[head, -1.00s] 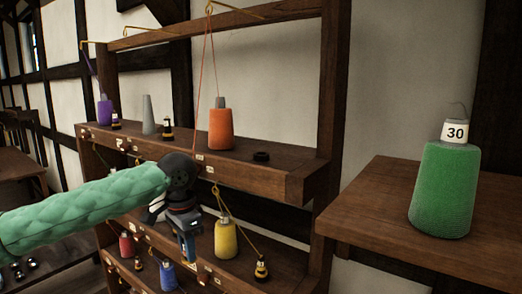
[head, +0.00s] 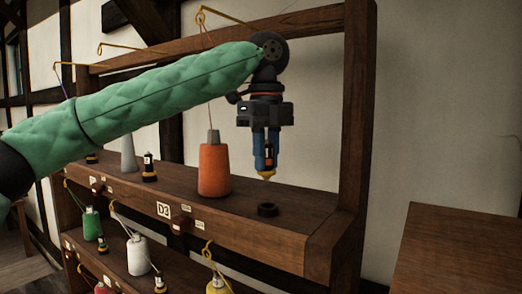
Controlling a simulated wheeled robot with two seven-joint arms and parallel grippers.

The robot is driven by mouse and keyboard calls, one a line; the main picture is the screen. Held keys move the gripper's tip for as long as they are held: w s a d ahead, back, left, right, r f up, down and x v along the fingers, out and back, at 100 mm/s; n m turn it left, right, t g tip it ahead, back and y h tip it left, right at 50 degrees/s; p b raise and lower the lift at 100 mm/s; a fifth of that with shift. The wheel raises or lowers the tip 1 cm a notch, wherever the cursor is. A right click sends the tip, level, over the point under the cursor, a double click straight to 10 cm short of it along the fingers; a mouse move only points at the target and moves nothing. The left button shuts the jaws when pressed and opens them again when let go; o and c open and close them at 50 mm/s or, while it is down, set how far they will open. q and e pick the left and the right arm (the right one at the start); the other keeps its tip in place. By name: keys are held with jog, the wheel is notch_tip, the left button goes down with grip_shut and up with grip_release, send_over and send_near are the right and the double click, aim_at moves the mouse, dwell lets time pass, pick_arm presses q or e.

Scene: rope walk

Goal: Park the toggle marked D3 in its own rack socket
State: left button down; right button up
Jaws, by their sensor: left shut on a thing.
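My left gripper (head: 266,167) is shut on a small dark toggle (head: 268,156) with an orange-yellow tip. It holds the toggle upright, tip down, between its blue fingers. The marking on the toggle is too small to read. My right gripper is not in view.
An orange cone of thread (head: 214,170) stands on the upper shelf just left of the socket. A grey cone (head: 129,153) and another toggle (head: 149,168) stand farther left. The rack's right post (head: 357,115) rises beside the socket. A wooden table (head: 459,252) is at right.

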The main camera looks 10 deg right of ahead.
aim_at(267, 171)
pick_arm(q)
jog(key=shift+r, duration=0.2)
jog(key=f, duration=0.3)
jog(key=shift+s+f, duration=0.25)
jog(key=shift+s, duration=0.15)
jog(key=shift+s+a+f, duration=0.1)
jog(key=shift+s+f, duration=0.1)
jog(key=shift+f, duration=0.15)
jog(key=shift+s+f, duration=0.25)
jog(key=shift+s, duration=0.3)
jog(key=shift+w+f, duration=0.2)
jog(key=shift+w, duration=0.3)
jog(key=shift+s, duration=0.15)
